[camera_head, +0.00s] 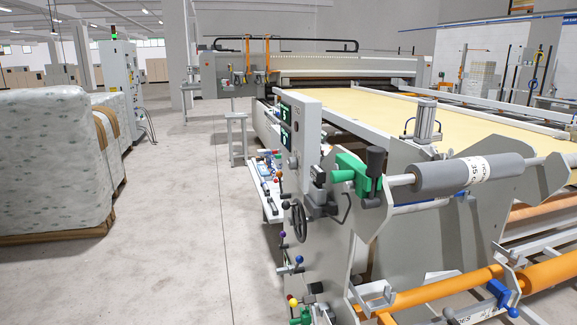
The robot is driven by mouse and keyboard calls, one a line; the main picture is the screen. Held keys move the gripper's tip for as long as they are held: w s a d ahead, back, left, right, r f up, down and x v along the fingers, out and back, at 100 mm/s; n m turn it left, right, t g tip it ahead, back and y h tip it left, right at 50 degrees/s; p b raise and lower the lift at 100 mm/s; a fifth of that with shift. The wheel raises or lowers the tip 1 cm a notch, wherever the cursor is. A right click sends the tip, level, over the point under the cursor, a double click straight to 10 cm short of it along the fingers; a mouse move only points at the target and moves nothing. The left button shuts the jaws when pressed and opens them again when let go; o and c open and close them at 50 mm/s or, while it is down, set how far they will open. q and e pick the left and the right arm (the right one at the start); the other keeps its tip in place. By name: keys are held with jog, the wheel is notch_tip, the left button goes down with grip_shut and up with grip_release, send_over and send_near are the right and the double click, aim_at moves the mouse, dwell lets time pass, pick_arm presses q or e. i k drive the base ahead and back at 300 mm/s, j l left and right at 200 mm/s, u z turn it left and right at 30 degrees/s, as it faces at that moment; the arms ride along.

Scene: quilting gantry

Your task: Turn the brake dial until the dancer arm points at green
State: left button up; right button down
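The grey control panel (303,135) stands at the near end of the quilting machine. It carries two dark displays (285,113) with green marks and a small round dial-like part (292,163) below them. A dark spoked handwheel (299,221) sits lower on the machine's side. I cannot tell which of these is the brake dial. A green and black unit (358,176) sits at the left end of a grey roll (468,174). I cannot make out the dancer arm, its pointer or a green zone. Neither of my grippers is in view.
Levers with coloured knobs (297,262) stick out from the machine's near side. Orange rollers (440,288) lie low at the right. Wrapped stacks (52,160) on pallets stand at the left. The concrete floor (185,230) between them and the machine is clear.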

aim_at(292, 161)
jog(key=i+j+z, duration=0.15)
jog(key=z, duration=0.2)
jog(key=i+j+z, duration=0.15)
jog(key=j+z, duration=0.2)
jog(key=i+j+z, duration=0.1)
jog(key=j+z, duration=0.25)
jog(key=l, duration=0.1)
